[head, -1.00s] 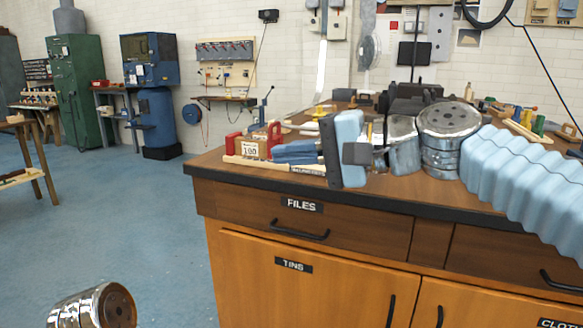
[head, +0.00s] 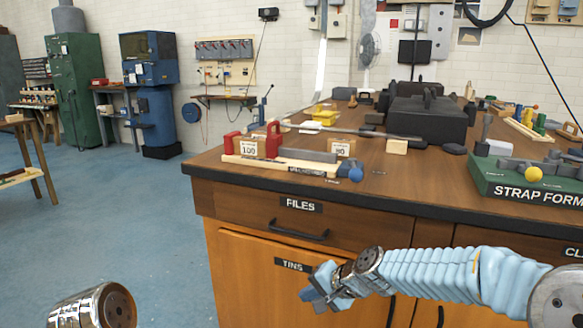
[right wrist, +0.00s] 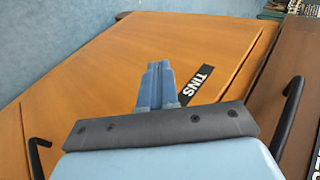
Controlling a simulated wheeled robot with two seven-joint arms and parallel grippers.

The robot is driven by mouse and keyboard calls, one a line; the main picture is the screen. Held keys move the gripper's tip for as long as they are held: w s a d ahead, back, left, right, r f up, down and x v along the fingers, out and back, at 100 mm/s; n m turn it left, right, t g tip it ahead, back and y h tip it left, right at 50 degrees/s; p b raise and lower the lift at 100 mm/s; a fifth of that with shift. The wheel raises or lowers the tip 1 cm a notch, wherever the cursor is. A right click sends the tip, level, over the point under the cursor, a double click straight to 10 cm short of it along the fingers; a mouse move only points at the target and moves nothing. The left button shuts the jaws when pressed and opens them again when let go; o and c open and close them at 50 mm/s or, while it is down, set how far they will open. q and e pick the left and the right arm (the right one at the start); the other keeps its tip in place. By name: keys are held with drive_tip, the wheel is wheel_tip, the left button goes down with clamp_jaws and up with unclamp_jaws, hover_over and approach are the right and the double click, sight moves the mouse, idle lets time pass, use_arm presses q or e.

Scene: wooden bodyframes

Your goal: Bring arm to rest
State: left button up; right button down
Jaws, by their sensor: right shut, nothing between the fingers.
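My right arm (head: 450,272) comes in from the right with a pale blue ribbed sleeve, held low in front of the cabinet. My right gripper (head: 309,293) is in front of the TINS door (head: 255,275), below the FILES drawer. It is shut and empty. In the right wrist view the closed blue fingers (right wrist: 156,85) show against the orange door, near the TINS label (right wrist: 194,85). I cannot tell if they touch the door. Of my left arm only a shiny metal link (head: 95,307) shows at the lower left. My left gripper is out of the picture.
The bench top (head: 400,180) carries a wooden rack (head: 282,163) with red-handled pieces, black cases (head: 425,118) and a green STRAP FORM tray (head: 530,185). Black handles (head: 300,231) stick out from the cabinet front. The blue floor (head: 130,215) at left is clear.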

drive_tip(key=s+d+f+n+g+h, duration=0.1)
drive_tip(key=s+d+f+h, duration=0.3)
drive_tip(key=f, duration=0.8)
drive_tip(key=s+d+f+n+g+y, duration=0.15)
drive_tip(key=s+f, duration=0.45)
drive_tip(key=f, duration=0.6)
drive_tip(key=s+f+n+g, duration=0.1)
drive_tip(key=s+f, duration=0.4)
drive_tip(key=s, duration=0.3)
drive_tip(key=s+d+f+n+g, duration=0.1)
drive_tip(key=s+f, duration=0.4)
drive_tip(key=s, duration=0.2)
drive_tip(key=shift+s+f+h, duration=0.2)
drive_tip(key=shift+s+h, duration=0.2)
drive_tip(key=shift+h, duration=0.05)
drive_tip(key=shift+g, duration=0.25)
